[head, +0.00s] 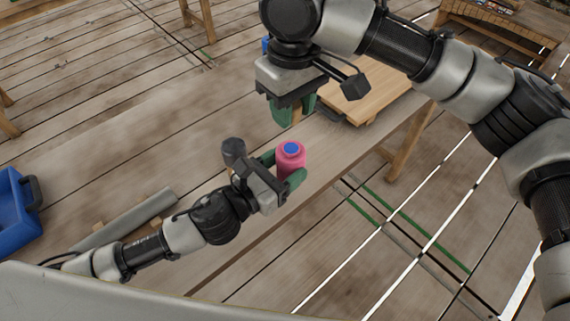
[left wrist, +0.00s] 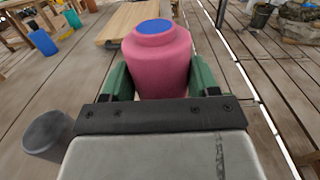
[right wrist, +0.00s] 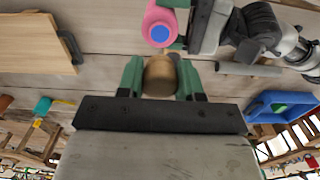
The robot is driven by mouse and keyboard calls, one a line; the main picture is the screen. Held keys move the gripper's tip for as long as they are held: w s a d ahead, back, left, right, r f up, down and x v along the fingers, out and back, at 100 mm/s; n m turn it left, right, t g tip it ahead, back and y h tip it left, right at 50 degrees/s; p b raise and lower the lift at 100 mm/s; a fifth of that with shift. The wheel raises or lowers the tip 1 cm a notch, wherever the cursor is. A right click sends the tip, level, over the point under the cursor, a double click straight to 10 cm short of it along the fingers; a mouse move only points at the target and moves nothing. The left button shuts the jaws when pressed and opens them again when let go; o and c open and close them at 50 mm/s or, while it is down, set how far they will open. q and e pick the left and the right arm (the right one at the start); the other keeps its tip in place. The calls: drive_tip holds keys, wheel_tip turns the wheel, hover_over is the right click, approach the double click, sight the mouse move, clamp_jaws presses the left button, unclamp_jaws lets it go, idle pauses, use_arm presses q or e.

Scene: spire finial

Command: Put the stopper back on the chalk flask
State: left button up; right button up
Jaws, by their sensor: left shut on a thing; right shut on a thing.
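The pink flask (head: 291,160) stands upright at the bench, with a round blue area at its open top. It fills the middle of the left wrist view (left wrist: 160,65). My left gripper (head: 283,172) is shut on its body, green fingers on both sides. The brown, cork-like stopper (right wrist: 160,76) is between the green fingers of my right gripper (right wrist: 160,82), which is shut on it.
A dark grey cylinder (head: 233,150) stands beside my left gripper. A wooden board (head: 375,98) with a dark handle lies on the bench farther back. A grey tube (head: 130,218) lies at the left, and a blue crate (head: 14,205) is at the left edge.

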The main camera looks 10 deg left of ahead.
sight(293, 149)
idle(0.3)
drive_tip(key=shift+f, duration=2.05)
drive_tip(key=shift+d, duration=0.1)
drive_tip(key=shift+r, duration=0.1)
drive_tip(key=shift+f, duration=0.9)
drive_tip(key=shift+f, duration=0.6)
drive_tip(key=o, duration=1)
drive_tip(key=shift+c, duration=0.2)
